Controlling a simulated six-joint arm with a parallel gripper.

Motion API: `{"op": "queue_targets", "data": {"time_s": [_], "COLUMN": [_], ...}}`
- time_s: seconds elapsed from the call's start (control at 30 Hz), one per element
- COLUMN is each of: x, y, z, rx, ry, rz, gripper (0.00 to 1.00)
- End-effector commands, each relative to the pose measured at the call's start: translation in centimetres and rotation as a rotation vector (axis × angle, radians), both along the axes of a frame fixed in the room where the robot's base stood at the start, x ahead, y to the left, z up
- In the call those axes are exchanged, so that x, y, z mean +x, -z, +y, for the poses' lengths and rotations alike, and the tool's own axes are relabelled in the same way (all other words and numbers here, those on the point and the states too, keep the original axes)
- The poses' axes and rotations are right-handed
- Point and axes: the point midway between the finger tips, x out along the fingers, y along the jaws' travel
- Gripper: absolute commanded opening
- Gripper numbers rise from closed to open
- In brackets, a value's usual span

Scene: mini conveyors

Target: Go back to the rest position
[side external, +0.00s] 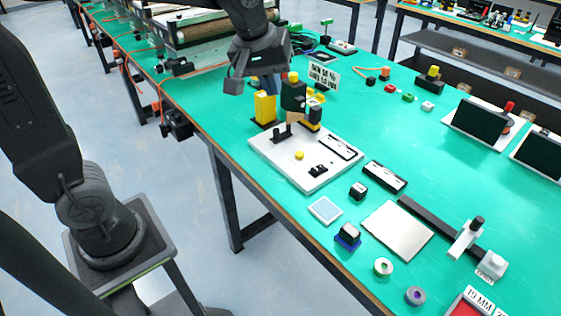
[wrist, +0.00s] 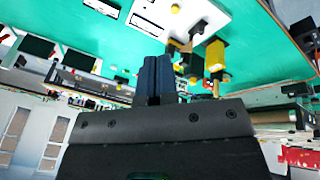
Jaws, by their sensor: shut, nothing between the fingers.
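My gripper (wrist: 154,78) shows in the wrist view with its two dark fingers pressed together and nothing between them. In the side view my gripper (side external: 247,84) hangs above the back left part of the green table, near a yellow block and a dark block with a yellow top. It appears apart from them, though the exact gap is hard to judge. My arm reaches in from the top of the side view.
The yellow block (side external: 264,108) and the dark block (side external: 293,93) stand close to my gripper. A white board (side external: 270,158) with small parts lies in front of them. A conveyor (side external: 205,32) stands at the back left. The green table (side external: 420,160) has bare room at the right.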

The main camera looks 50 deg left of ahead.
Motion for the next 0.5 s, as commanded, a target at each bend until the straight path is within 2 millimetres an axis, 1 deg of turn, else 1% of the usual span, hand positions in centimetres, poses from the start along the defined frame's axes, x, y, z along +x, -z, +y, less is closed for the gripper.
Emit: {"op": "queue_targets", "data": {"time_s": [0.03, 0.1, 0.2, 0.3, 0.4, 0.5], "x": [-2.3, -5.0, -8.7, -11.9, -14.1, -15.5], "y": [-0.6, -0.8, -0.6, 0.2, 1.0, 1.7], "z": [0.0, -0.1, -0.1, -0.1, -0.1, -0.1], "rx": [0.026, 0.065, 0.126, 0.184, 0.232, 0.265], "ry": [0.072, 0.174, 0.318, 0.447, 0.544, 0.61], "rz": [-0.024, -0.048, -0.083, -0.112, -0.133, -0.146], "gripper": [0.0, 0.0, 0.0, 0.0, 0.0, 0.0]}}
